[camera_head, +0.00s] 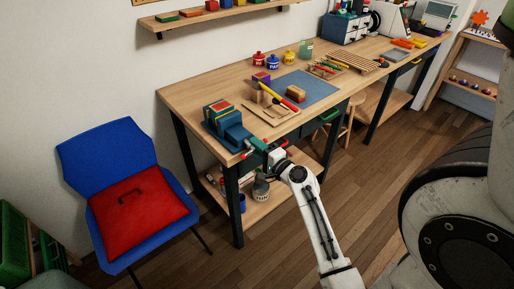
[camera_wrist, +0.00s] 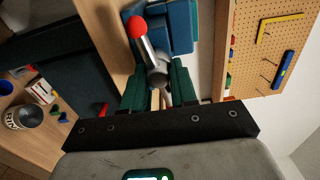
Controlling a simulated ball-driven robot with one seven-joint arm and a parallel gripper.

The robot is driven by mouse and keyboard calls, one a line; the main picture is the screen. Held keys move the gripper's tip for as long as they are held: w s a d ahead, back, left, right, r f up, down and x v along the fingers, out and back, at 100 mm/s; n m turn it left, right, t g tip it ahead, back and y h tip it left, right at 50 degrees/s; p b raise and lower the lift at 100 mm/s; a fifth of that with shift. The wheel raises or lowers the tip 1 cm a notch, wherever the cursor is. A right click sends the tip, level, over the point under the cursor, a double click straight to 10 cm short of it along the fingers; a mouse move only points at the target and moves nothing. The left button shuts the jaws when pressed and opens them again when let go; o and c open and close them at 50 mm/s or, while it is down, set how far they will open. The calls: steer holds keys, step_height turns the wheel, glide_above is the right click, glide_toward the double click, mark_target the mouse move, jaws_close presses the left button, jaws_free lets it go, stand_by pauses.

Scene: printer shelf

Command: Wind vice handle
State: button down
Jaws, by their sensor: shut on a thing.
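The blue vice (camera_head: 228,126) is mounted at the near left corner of the workbench, with red and yellow pieces at its top. Its blue body also fills the top of the wrist view (camera_wrist: 180,28). The vice handle (camera_wrist: 146,42) is a metal bar with a red ball end, running from a round metal hub. My gripper (camera_head: 264,147), with green fingers, is at the vice's front, just past the bench edge. In the wrist view my gripper (camera_wrist: 158,88) is shut on the handle, with a finger on each side near the hub. The gripped part is mostly hidden.
The workbench (camera_head: 180,92) carries a blue mat (camera_head: 318,92), a wooden board with tools, paint pots and a rack. A blue chair (camera_head: 85,150) with a red cushion stands left. A lower shelf (camera_head: 262,206) holds cans.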

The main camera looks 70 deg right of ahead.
steer(key=shift+f, duration=0.1)
steer(key=c, duration=1.1)
jaws_free()
steer(key=shift+s, duration=0.1)
steer(key=shift+c, duration=0.2)
steer(key=b+v, duration=0.3)
steer(key=v, duration=0.9)
steer(key=shift+a, duration=0.2)
steer(key=shift+b, duration=0.3)
steer(key=b+v, duration=0.4)
steer(key=v, duration=0.6)
steer(key=shift+s+a, duration=0.25)
steer(key=shift+s, duration=0.05)
